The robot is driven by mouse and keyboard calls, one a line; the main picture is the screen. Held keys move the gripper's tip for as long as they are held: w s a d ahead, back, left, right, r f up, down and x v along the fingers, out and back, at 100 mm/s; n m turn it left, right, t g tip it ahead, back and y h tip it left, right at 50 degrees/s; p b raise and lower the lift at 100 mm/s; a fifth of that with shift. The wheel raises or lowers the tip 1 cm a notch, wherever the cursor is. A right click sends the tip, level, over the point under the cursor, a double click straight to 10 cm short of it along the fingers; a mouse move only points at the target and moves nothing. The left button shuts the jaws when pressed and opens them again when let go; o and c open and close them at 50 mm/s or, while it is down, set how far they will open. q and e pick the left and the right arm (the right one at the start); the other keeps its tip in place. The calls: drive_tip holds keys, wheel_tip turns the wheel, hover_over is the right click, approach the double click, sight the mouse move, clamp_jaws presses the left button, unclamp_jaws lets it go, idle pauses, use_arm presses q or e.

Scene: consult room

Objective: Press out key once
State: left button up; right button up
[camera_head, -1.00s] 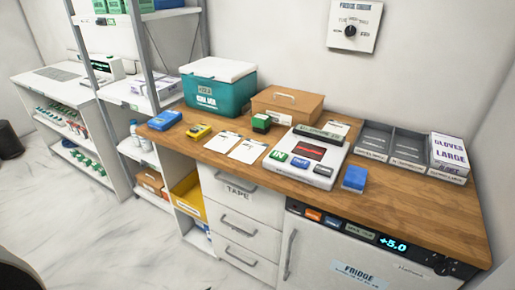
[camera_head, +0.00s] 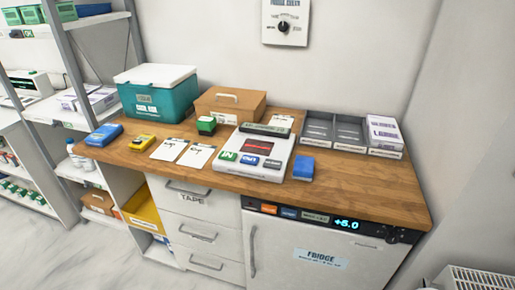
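A white desk device (camera_head: 285,152) sits on the wooden counter, with a dark red-lettered display (camera_head: 262,147) and a row of three keys along its front. The left key is green (camera_head: 228,157) and reads IN. The middle key is blue (camera_head: 249,160); its label is too small to read surely, but it sits beside the IN key. The right key is dark grey (camera_head: 272,164). Neither of my grippers is in view, and nothing touches the keys.
A blue block (camera_head: 303,168) lies right of the device, a green-topped stamp (camera_head: 206,125) behind left. Paper cards (camera_head: 168,149), a yellow device (camera_head: 142,142) and a teal cool box (camera_head: 160,98) stand left. Grey trays (camera_head: 333,140) are behind right. The counter's right front is clear.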

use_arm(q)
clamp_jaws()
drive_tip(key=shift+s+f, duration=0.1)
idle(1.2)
